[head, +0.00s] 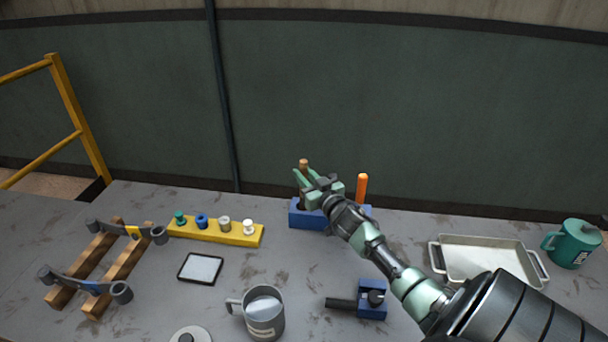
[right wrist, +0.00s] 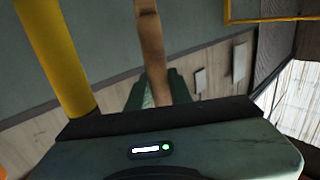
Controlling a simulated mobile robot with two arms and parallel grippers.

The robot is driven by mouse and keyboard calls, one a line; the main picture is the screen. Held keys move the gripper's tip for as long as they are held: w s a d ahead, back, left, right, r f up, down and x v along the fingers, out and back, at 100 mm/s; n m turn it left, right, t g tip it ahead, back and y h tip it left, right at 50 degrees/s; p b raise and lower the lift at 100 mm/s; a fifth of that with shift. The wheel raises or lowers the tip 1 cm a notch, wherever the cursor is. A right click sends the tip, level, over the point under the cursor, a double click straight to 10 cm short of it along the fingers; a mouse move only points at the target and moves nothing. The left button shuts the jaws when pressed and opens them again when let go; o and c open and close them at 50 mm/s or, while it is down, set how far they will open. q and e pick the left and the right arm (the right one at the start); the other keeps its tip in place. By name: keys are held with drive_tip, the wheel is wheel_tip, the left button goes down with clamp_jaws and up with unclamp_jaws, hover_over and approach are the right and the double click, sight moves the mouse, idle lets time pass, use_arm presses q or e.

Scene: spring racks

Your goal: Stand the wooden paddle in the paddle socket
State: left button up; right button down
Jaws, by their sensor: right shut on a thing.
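My right gripper (head: 306,181) is above the left part of a blue block (head: 299,221), which looks like the holder with the paddle socket. It is shut on the wooden paddle (head: 303,164), whose brown top end sticks up above the fingers. In the right wrist view the brown wooden shaft (right wrist: 151,45) runs up between the green fingers (right wrist: 153,95). The paddle's lower part and the socket opening are mostly hidden by my gripper, so I cannot tell whether the paddle is inside the socket. My left gripper is not in view.
An orange handle (head: 362,187) stands upright at the block's right end, close to my gripper. A yellow strip with several spools (head: 215,232), a tablet (head: 200,268), a grey mug (head: 264,314), a small blue fixture (head: 371,312) and a tray (head: 488,260) lie around.

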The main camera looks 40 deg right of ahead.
drive_tip(key=shift+r, duration=0.1)
drive_tip(key=c, duration=1.2)
unclamp_jaws()
drive_tip(key=b+v, duration=0.1)
drive_tip(key=v, duration=0.7)
